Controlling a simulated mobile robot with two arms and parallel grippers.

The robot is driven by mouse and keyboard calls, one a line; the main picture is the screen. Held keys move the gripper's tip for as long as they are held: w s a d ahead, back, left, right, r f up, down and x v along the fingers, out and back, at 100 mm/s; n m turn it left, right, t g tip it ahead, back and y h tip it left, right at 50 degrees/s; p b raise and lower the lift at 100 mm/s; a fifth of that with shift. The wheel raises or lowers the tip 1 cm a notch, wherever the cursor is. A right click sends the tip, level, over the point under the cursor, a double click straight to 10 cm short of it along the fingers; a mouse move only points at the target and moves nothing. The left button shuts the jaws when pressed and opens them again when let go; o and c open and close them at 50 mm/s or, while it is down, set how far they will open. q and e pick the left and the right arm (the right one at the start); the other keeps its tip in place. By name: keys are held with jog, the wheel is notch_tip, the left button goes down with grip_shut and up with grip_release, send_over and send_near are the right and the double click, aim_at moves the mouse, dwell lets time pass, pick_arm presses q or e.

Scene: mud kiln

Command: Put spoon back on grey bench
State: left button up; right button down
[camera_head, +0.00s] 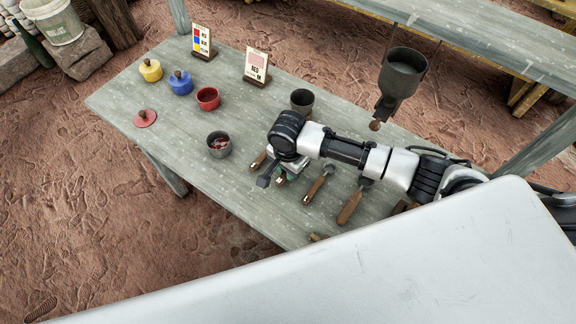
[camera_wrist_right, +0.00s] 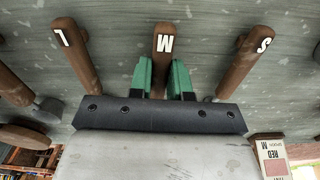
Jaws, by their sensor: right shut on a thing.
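My right gripper (camera_wrist_right: 165,78) has its green fingers on both sides of a brown wooden spoon handle marked M (camera_wrist_right: 163,45) and is shut on it. The handle lies at or just above the grey bench; I cannot tell if it touches. The spoon's other end is hidden behind the gripper. In the head view my right gripper (camera_head: 281,179) is over the near part of the grey bench (camera_head: 245,110), largely hidden by its wrist. Handles marked L (camera_wrist_right: 70,50) and S (camera_wrist_right: 245,60) lie on either side. My left gripper is not in view.
A cup with reddish content (camera_head: 219,145), a dark cup (camera_head: 302,101) and a red pot (camera_head: 208,98) stand on the bench. Yellow (camera_head: 150,71) and blue (camera_head: 181,84) lidded pots stand farther left. A card (camera_head: 257,66) stands behind. A funnel (camera_head: 401,75) hangs at right.

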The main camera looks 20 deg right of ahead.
jog(key=shift+f, duration=0.2)
dwell(0.6)
jog(key=shift+c, duration=2.1)
grip_release()
jog(key=shift+r+p, duration=3)
jog(key=shift+p, duration=1.35)
jog(key=shift+s+f, duration=0.1)
